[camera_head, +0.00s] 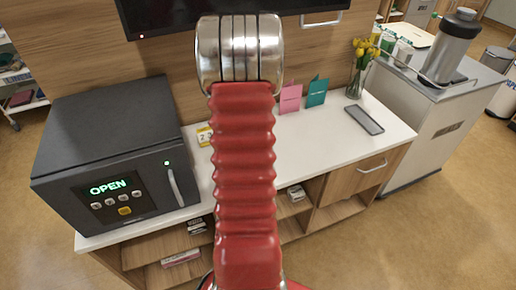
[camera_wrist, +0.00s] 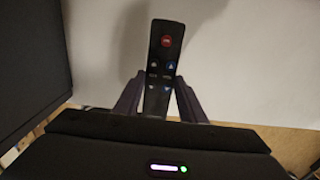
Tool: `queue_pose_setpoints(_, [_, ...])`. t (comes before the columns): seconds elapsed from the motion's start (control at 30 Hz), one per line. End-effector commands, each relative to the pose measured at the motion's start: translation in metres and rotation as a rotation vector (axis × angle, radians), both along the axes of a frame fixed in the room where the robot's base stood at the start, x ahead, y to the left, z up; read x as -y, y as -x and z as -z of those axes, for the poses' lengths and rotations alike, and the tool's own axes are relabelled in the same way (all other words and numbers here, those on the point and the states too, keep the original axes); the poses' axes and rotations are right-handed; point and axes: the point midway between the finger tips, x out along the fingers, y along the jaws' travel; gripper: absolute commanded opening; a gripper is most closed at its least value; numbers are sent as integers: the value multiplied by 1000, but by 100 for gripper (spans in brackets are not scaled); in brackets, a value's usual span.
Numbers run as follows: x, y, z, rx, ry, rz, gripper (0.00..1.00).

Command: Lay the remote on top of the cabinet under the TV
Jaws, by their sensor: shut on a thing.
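The remote (camera_wrist: 165,62) is black with a red button and several small buttons. My gripper (camera_wrist: 158,92) is shut on it, one finger on each side, in the wrist view. Behind it is the white top of the cabinet (camera_wrist: 240,75); I cannot tell whether the remote touches it. In the head view the cabinet's white top (camera_head: 325,140) lies under the TV (camera_head: 220,12). My red arm crosses the middle there and hides the gripper and the remote.
A black box with an OPEN display (camera_head: 110,160) fills the cabinet's left end. A small yellow-and-white calendar block (camera_head: 204,135), pink card (camera_head: 290,98), teal card (camera_head: 317,91), flower vase (camera_head: 354,82) and flat grey device (camera_head: 364,120) stand or lie on top. White surface is clear right of my arm.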

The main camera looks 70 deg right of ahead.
Motion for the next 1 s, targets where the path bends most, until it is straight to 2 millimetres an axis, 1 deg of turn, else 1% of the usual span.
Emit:
queue_pose_setpoints(0.03, [-1,1,11,-2,-5,0,8])
queue_pose_setpoints(0.2, [0,0,34,-1,-2,0,8])
queue_pose_setpoints(0.3, [0,0,39,-1,-1,0,8])
queue_pose_setpoints(0.63, [0,0,41,-1,-1,0,8])
queue_pose_setpoints(0.9, [-1,1,72,-2,-4,1,8])
queue_pose_setpoints(1.0, [0,1,77,-1,-1,1,8])
